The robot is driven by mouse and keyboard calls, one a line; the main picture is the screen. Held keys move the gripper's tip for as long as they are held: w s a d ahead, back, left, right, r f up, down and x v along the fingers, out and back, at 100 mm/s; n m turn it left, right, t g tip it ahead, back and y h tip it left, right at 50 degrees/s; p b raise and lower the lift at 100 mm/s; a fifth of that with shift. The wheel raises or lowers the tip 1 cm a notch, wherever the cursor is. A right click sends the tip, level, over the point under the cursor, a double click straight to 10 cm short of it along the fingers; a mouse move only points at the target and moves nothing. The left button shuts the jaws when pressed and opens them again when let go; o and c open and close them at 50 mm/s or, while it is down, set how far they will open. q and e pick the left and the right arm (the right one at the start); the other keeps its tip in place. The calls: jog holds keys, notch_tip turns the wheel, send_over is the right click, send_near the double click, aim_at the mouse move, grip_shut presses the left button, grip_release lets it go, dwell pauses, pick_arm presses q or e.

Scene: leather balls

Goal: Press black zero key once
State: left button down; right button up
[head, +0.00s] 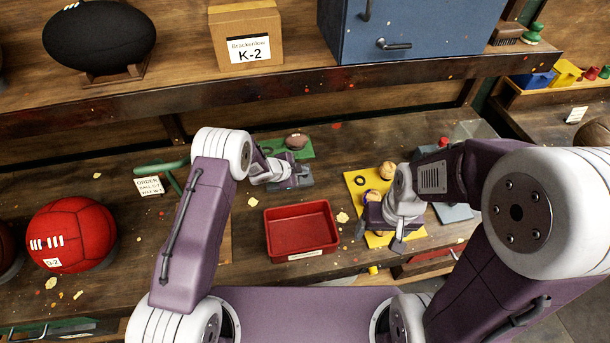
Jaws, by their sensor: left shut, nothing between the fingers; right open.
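My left gripper (297,171) is shut and empty. Its fingertips are over a small grey device (303,182) on the bench, behind the red tray. I cannot tell whether the tips touch it. The black zero key cannot be made out; the gripper covers much of the device. My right gripper (379,238) is open, above the yellow mat (354,184), with its fingers spread.
A red tray (272,247) stands empty between the grippers. A green mat (304,153) with a brown ball (296,141) lies behind the device. A red ball (72,236) sits left. The shelf above holds a black ball (98,38), carton (245,30) and blue cabinet (420,25).

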aim_at(303, 177)
pick_arm(q)
jog(key=shift+f, duration=0.15)
dwell(0.3)
jog(key=shift+r+p, duration=0.6)
jog(key=shift+r, duration=0.25)
notch_tip(303, 177, up, 5)
jog(key=p, duration=0.4)
dwell(0.5)
